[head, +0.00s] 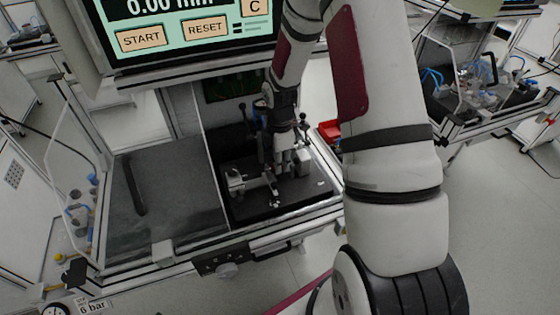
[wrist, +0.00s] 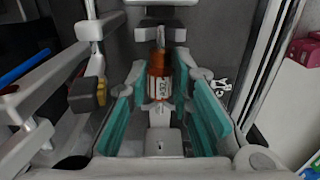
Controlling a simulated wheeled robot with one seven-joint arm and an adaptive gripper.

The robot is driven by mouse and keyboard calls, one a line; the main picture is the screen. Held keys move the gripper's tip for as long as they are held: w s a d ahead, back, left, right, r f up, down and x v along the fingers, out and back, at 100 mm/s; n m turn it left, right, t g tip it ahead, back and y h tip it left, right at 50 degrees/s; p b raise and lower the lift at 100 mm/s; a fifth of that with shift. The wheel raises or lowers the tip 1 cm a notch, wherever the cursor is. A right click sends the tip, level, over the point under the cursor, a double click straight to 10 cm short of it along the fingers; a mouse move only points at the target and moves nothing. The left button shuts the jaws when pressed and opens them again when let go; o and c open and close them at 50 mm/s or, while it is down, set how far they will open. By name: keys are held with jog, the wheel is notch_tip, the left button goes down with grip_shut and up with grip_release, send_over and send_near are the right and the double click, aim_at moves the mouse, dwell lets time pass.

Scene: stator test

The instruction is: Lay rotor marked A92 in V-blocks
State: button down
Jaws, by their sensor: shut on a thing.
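The rotor marked A92 (wrist: 160,83) shows in the wrist view, with copper-coloured windings, a pale label band and a grey shaft. It lies between the teal finger pads of my gripper (wrist: 160,76), which is shut on it. Pale grey fixture blocks, likely the V-blocks, stand at the far shaft end (wrist: 161,32) and near end (wrist: 163,142). I cannot tell whether the shaft touches them. In the head view my gripper (head: 281,158) is low over the dark fixture plate (head: 290,200); the rotor is too small to make out there.
The test bench (head: 165,210) has a dark top to the left of the fixture. A screen (head: 185,30) with START and RESET hangs above. A red bin (head: 329,130) stands right of the fixture. Levers and a blue rod (wrist: 24,68) crowd the left of the wrist view.

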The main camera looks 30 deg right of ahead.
jog(key=c, duration=1.3)
grip_release()
jog(key=shift+c, duration=0.2)
notch_tip(320, 180, up, 12)
